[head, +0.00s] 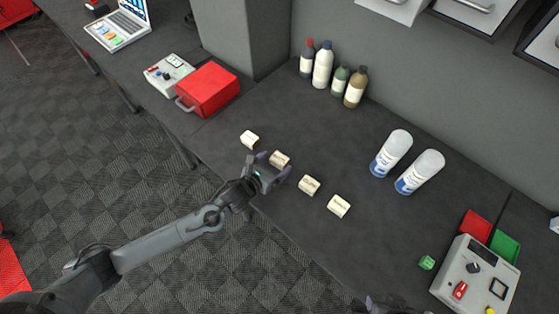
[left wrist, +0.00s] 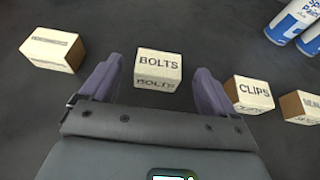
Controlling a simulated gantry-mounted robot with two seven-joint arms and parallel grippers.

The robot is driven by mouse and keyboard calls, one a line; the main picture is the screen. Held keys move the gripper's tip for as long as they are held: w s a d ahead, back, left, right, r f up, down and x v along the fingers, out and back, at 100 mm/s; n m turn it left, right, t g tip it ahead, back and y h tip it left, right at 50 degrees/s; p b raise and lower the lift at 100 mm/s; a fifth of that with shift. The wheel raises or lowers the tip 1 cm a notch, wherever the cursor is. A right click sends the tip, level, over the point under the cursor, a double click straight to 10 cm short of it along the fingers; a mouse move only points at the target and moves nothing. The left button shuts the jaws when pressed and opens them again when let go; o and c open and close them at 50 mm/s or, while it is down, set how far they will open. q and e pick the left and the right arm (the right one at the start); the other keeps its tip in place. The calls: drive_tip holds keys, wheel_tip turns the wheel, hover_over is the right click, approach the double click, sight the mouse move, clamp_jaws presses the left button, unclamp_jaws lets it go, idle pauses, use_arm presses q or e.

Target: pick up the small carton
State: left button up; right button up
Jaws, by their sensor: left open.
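Several small cream cartons stand in a row on the dark bench. In the head view they run from the leftmost carton (head: 250,139) past the BOLTS carton (head: 280,159) and the CLIPS carton (head: 309,185) to the rightmost carton (head: 339,206). My left gripper (head: 274,166) is open and empty at the BOLTS carton. In the left wrist view the BOLTS carton (left wrist: 157,66) lies between and just beyond the finger tips, with the CLIPS carton (left wrist: 252,94) right of the fingers. A dark part of my right gripper (head: 396,305) shows at the bottom edge, mostly cut off.
Two white-and-blue spray cans (head: 391,153) stand right of the cartons. Several bottles (head: 322,66) stand by the wall. A red case (head: 208,90) lies left. A control box (head: 476,277), red and green trays and a green cube (head: 427,262) are at right.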

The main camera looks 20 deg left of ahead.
sight(280, 159)
use_arm(q)
drive_tip(key=shift+x, duration=3)
drive_tip(key=shift+r, duration=0.1)
drive_tip(key=c, duration=1.1)
